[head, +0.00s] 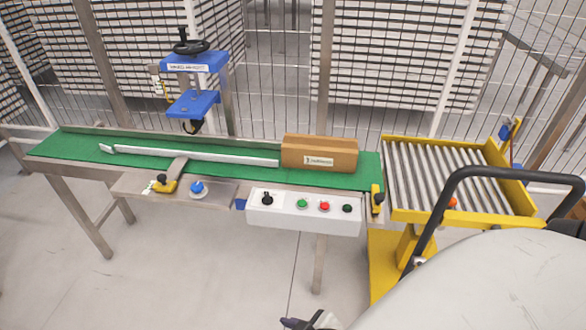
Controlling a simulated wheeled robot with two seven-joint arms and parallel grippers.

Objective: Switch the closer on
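The white control box (303,216) is on the front of the conveyor. It carries a black rotary knob (267,199), a green button (302,203), a red button (325,206) and a dark green or black button (347,208). The closer appears to be the blue machine (195,80) with a black handwheel above the belt. Whether it is on cannot be told. A small dark tip (308,321) shows at the bottom edge, seemingly part of my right gripper. It is far below the control box, and its opening cannot be read. My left gripper is not in view.
A brown box (320,153) lies on the green belt (75,146) beside a metal guide rail (200,153). A blue knob (197,187) and yellow clamps are along the front edge. A yellow roller table (518,215) and black handle (520,174) stand right. Mesh fencing is behind.

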